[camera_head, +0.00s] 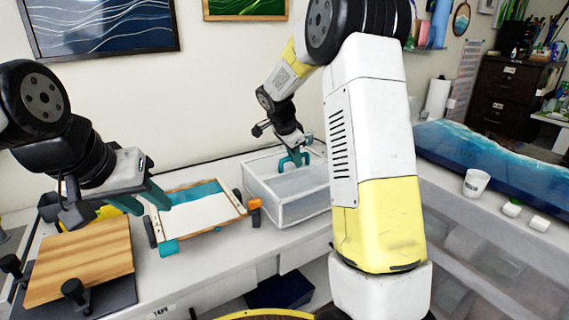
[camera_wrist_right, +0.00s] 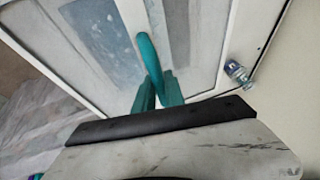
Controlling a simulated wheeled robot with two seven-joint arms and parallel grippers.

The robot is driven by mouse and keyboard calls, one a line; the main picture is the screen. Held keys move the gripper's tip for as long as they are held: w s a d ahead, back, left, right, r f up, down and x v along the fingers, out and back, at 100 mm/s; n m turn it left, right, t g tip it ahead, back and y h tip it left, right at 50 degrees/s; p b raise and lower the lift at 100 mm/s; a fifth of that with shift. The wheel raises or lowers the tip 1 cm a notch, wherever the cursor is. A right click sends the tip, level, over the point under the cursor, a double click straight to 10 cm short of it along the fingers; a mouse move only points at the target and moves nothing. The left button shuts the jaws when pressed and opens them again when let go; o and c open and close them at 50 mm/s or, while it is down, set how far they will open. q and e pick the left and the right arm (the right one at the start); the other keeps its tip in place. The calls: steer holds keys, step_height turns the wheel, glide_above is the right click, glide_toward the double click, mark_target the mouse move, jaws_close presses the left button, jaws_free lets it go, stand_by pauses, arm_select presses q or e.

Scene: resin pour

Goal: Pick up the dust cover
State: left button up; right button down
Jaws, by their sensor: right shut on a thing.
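The dust cover (camera_head: 296,211) is a clear box with a white frame, standing on the white bench in the middle of the head view. Its clear top panel (camera_wrist_right: 90,40) and white frame fill much of the right wrist view. A teal handle (camera_wrist_right: 149,55) rises from the cover. My right gripper (camera_head: 294,160) reaches down over the back of the cover. Its teal fingers (camera_wrist_right: 158,92) are shut on the handle. My left gripper (camera_head: 140,203) is open and empty, its teal fingers apart above the bench left of the cover.
A framed mould (camera_head: 190,222) with white and teal inside lies left of the cover, an orange clamp (camera_head: 255,204) between them. A wooden board (camera_head: 82,262) is at front left.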

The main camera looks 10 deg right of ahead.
step_height(320, 180, up, 16)
steer(key=shift+f, duration=0.15)
stand_by(0.4)
